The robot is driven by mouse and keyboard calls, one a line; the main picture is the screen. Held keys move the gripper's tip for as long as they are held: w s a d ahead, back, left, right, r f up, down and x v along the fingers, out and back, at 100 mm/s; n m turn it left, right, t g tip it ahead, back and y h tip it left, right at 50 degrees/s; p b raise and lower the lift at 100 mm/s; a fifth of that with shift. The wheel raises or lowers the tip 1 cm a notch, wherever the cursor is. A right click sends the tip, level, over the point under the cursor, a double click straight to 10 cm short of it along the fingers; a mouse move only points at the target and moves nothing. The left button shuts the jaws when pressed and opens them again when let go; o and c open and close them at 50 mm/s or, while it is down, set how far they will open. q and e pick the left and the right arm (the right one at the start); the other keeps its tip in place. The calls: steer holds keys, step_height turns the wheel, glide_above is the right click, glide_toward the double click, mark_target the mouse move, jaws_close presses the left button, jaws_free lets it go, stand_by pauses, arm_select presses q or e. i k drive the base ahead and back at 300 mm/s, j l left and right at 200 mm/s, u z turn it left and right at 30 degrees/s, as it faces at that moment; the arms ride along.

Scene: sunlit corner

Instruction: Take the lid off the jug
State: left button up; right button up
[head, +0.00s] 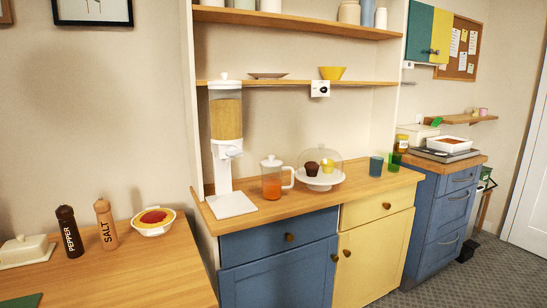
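A clear jug (271,182) with orange liquid in its lower part stands upright on the wooden counter. Its handle points right. A white lid (271,161) with a small knob sits on top of the jug. Neither of my grippers shows in the head view.
A white cereal dispenser (227,160) stands close left of the jug. A cake stand (320,181) with muffins under a clear dome is close on the right. Blue (376,166) and green cups stand further right. A wooden shelf (300,83) runs above. The counter's front strip is clear.

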mark_target(271, 162)
steer(key=i+l+u, duration=0.15)
steer(key=i+l, duration=0.6)
steer(key=i+l+u, duration=0.2)
steer(key=i+l, duration=0.55)
